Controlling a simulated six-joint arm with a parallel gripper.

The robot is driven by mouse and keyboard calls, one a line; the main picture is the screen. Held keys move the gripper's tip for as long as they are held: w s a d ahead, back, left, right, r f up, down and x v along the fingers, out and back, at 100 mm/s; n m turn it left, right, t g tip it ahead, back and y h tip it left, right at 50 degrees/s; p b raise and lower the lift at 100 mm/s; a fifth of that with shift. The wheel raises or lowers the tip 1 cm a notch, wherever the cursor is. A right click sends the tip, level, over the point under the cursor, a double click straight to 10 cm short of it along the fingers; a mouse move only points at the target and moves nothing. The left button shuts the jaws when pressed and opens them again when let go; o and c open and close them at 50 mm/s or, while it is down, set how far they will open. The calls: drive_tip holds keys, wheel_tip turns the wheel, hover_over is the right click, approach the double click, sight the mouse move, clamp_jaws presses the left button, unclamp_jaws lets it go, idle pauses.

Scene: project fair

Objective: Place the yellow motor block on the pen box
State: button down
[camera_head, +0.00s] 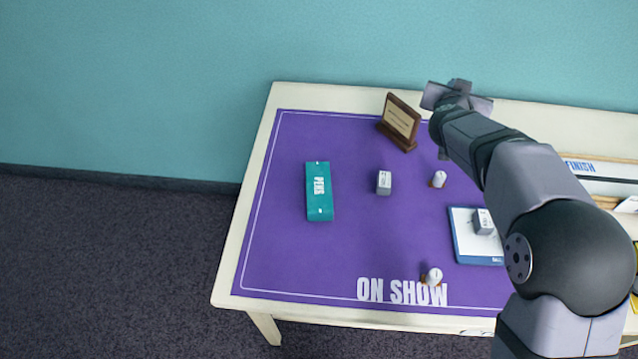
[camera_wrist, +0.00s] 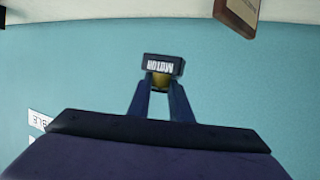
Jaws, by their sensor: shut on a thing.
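My gripper (camera_wrist: 162,98) is shut on a block marked MOTOR (camera_wrist: 163,66), the yellow motor block. In the wrist view its lettered face looks dark, with a yellow part showing between the fingertips. In the head view my gripper (camera_head: 456,97) is raised near the table's back edge, right of the plaque; the block cannot be made out there. The pen box (camera_head: 318,206), a teal box lettered PENS, lies flat on the left part of the purple mat, well left of my gripper. Its top looks clear.
A wooden plaque (camera_head: 400,122) stands at the mat's back. A grey block (camera_head: 384,184) stands right of the pen box. Two white cylindrical pieces (camera_head: 439,179) (camera_head: 433,276) and a blue-edged pad (camera_head: 468,246) bearing another grey block (camera_head: 482,224) are further right. Purple mat around the pen box is clear.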

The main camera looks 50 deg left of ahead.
drive_tip(key=s+a+n+g+y, duration=0.1)
drive_tip(key=s+a, duration=0.3)
drive_tip(key=s, duration=0.4)
drive_tip(key=s+a+n+y, duration=0.1)
drive_tip(key=s+a, duration=0.3)
drive_tip(key=s, duration=0.3)
drive_tip(key=n+g+y+p, duration=0.1)
drive_tip(key=n+y, duration=0.1)
hover_over(319, 185)
wheel_tip(319, 185, down, 4)
drive_tip(key=shift+a+f, duration=0.1)
drive_tip(key=shift+f, duration=5.35)
drive_tip(key=shift+f, duration=0.2)
drive_tip(key=c, duration=1.6)
unclamp_jaws()
drive_tip(key=shift+r, duration=0.1)
